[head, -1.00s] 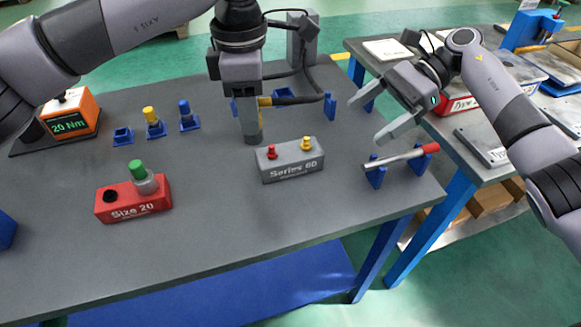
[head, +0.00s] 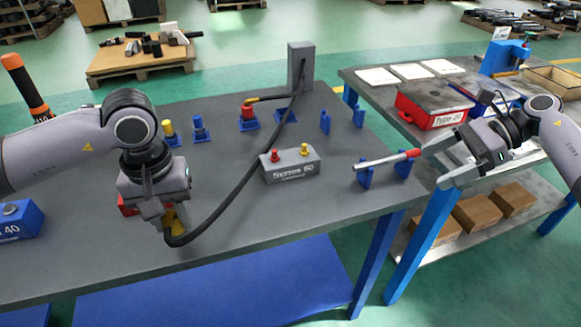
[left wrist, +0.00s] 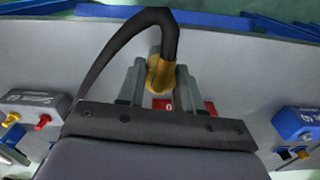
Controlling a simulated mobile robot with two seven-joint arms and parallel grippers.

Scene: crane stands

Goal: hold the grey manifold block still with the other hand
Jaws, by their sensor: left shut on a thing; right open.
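The grey manifold block (head: 291,170), marked Series 60, sits on the table with a red and a yellow fitting on top. It also shows at the left of the left wrist view (left wrist: 35,105). My left gripper (head: 170,222) is to its left, near the front edge, shut on the yellow end (left wrist: 160,74) of a black hose (head: 240,180). That hose loops past the block's left side from a grey post. My right gripper (head: 434,167) is open and empty, right of the block, near the red-handled wrench (head: 385,159). Neither gripper touches the block.
The wrench rests on two blue stands (head: 364,175). A red block (head: 128,205) is mostly hidden behind my left gripper. A blue block (head: 18,222) stands at the left. Blue holders (head: 198,128) line the back. The grey post (head: 300,68) stands behind. A side table holds a red case (head: 430,112).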

